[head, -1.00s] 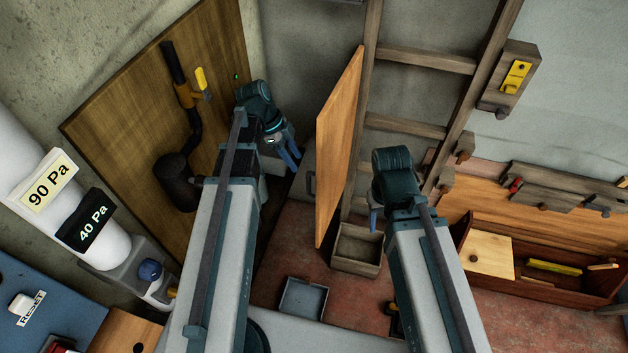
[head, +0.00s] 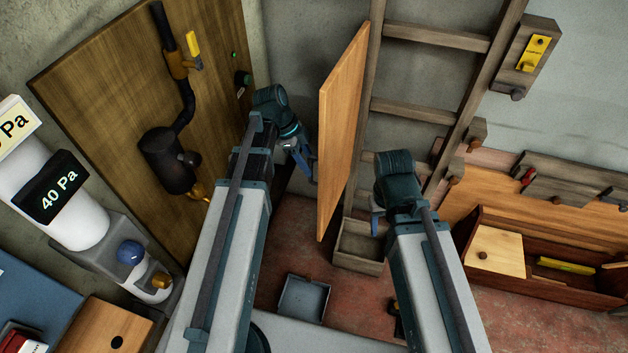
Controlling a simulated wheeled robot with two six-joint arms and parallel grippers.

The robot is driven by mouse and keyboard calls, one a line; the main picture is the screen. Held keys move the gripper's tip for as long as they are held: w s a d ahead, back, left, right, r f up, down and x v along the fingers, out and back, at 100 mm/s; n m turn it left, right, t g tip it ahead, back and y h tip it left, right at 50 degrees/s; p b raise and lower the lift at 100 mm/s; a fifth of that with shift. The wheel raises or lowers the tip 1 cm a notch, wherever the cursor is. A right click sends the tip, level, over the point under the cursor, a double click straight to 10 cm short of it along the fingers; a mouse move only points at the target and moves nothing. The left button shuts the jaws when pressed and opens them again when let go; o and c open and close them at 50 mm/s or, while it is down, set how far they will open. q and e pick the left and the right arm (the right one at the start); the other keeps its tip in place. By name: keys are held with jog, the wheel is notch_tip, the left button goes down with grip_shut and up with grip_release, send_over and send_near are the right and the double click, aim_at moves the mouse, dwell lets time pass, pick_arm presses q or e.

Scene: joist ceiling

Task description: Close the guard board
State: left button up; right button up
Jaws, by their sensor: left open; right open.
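The guard board (head: 342,130) is a flat orange-brown wooden panel in the middle of the head view. It stands out beside the left rail of the wooden ladder (head: 433,37), turned steeply to the camera, with the rungs uncovered. My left gripper (head: 306,166) is open just left of the board's left edge; I cannot tell whether it touches. My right gripper (head: 376,222) is open and empty to the right of the board, above a wooden box, with its fingers partly hidden.
A wooden panel with a black pipe (head: 172,160) and yellow-handled valve stands left. A white cylinder with pressure labels (head: 60,195) is at lower left. A wooden box (head: 358,262) and grey tray (head: 303,299) lie on the reddish floor. A tool trough (head: 540,285) is at right.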

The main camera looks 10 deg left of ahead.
aim_at(314, 182)
pick_arm(q)
jog(key=b+x, duration=0.3)
jog(key=x, duration=0.1)
jog(key=shift+d+f, duration=0.1)
jog(key=shift+f, duration=0.3)
grip_shut()
dwell(1.1)
